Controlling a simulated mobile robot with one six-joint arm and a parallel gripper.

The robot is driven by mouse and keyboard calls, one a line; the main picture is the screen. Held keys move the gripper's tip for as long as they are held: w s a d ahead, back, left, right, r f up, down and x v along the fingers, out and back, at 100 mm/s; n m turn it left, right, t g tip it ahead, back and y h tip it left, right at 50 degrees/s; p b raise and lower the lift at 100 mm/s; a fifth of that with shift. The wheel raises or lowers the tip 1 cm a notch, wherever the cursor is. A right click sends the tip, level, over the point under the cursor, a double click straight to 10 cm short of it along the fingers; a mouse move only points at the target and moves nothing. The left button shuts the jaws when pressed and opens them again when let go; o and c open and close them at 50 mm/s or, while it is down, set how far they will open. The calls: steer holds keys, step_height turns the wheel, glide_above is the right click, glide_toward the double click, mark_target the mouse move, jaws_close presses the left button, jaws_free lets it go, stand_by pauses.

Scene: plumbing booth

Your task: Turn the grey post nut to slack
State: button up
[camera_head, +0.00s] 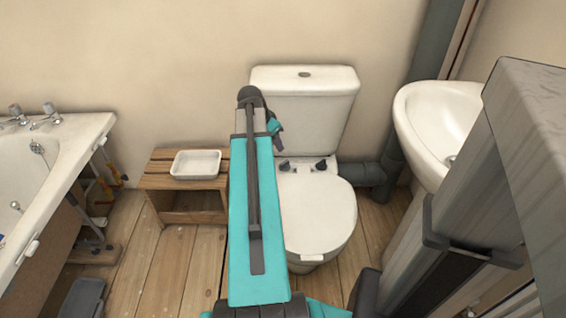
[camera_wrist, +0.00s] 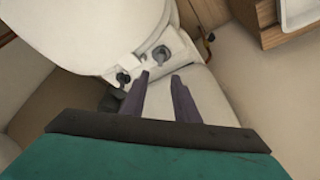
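The white toilet (camera_head: 316,215) stands against the wall with its lid down. Two dark grey knob-like fittings sit behind the lid: a left one (camera_head: 284,165) and a right one (camera_head: 320,165). In the wrist view the same pair shows as a nearer fitting (camera_wrist: 161,54) on a pale grey base and another (camera_wrist: 122,78) by the lid's edge. I cannot tell which is the post nut. My gripper (camera_wrist: 161,75) is open and empty, its two dark fingers apart above the cistern side, pointing toward the fittings and apart from them. In the head view my arm mostly hides it.
The cistern (camera_head: 303,105) rises behind the fittings. A wooden stool (camera_head: 160,182) with a white tray (camera_head: 196,153) stands left of the toilet. A bathtub (camera_head: 50,165) is at far left, a washbasin (camera_head: 435,125) at right. A grey pipe (camera_head: 375,173) runs beside the toilet.

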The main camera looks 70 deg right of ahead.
mark_target(285, 162)
steer(key=b+x, duration=0.3)
steer(key=x, duration=1)
steer(key=shift+d+f, duration=0.1)
steer(key=shift+f, duration=0.1)
